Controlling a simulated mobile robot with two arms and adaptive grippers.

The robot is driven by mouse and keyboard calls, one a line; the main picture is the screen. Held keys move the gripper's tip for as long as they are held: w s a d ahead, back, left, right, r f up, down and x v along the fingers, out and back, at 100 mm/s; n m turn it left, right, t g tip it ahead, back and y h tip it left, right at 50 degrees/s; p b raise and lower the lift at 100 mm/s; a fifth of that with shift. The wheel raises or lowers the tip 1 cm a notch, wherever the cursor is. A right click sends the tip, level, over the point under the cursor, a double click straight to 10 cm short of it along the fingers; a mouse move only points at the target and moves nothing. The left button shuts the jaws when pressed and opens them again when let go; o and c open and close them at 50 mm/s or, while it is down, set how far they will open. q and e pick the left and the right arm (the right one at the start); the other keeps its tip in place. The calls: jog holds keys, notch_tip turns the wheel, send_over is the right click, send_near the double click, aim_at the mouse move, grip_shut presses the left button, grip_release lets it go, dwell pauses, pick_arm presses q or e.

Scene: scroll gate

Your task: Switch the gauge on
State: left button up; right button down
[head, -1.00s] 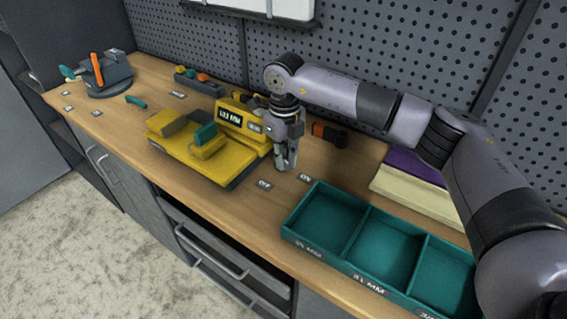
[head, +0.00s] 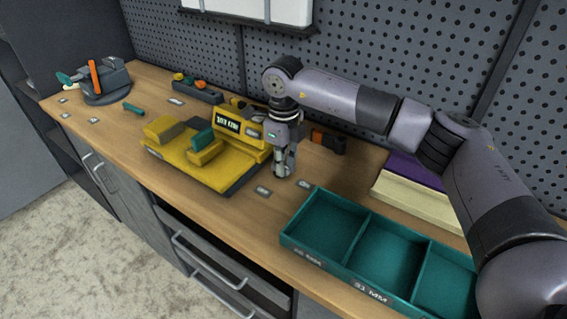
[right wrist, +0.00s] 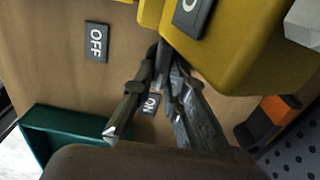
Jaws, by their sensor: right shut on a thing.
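The gauge is a yellow block (head: 210,172) on the bench with a small dark display (head: 228,125) showing blurred light characters. A teal piece (head: 202,140) sits on it. My right gripper (head: 284,170) points down at the gauge's right side. Its fingers are shut on a small dark part, apparently the gauge's switch lever (right wrist: 160,58), mostly hidden between them. An OFF label (head: 262,191) lies to the left of the fingertips and an ON label (head: 305,186) to the right. In the right wrist view the OFF label (right wrist: 96,42) is clear and the ON label (right wrist: 150,103) is partly covered.
A teal tray with compartments (head: 345,268) stands at the front right. Purple and cream blocks (head: 415,190) lie behind it. An orange and black object (head: 328,140) is near the pegboard. A grey holder with an orange piece (head: 105,82) stands at the far left.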

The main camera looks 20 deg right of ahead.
jog(key=c, duration=1.6)
grip_release()
notch_tip(320, 180, up, 12)
